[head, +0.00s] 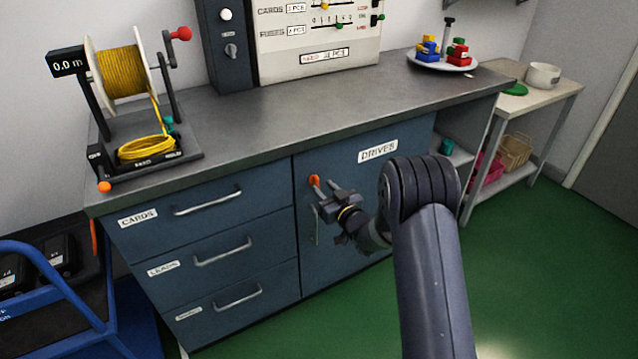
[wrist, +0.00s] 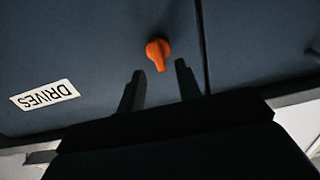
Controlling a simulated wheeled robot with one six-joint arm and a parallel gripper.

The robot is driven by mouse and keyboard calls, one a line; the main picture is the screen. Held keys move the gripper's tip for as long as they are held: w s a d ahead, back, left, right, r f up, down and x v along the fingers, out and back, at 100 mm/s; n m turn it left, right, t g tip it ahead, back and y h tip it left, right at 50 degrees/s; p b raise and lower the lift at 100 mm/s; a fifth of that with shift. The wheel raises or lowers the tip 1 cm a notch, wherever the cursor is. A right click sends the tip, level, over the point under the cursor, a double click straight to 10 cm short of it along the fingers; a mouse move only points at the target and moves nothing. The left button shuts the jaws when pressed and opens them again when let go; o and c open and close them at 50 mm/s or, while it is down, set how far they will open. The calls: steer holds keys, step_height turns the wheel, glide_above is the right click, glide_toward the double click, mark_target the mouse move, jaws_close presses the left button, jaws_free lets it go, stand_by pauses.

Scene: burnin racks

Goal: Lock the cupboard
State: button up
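The cupboard is the blue-grey door (head: 350,165) labelled DRIVES (head: 378,151), right of the drawers under the bench; it looks closed. An orange turn knob (head: 315,181) sits near the door's upper left edge, and its handle (head: 314,226) is below. In the wrist view the orange knob (wrist: 158,52) shows just beyond my fingertips, between them from side to side. My gripper (head: 332,196) is in front of the door, close to the knob. Its two fingers (wrist: 160,80) are apart with nothing between them. I cannot tell whether a finger touches the knob.
Drawers (head: 210,240) with bar handles are left of the door. A cable reel (head: 125,75) and a plate of coloured blocks (head: 442,62) stand on the bench (head: 270,125). A blue cart (head: 60,290) is at the lower left. Green floor (head: 540,240) is clear on the right.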

mark_target(318, 182)
steer(key=shift+x, duration=1.75)
jaws_close()
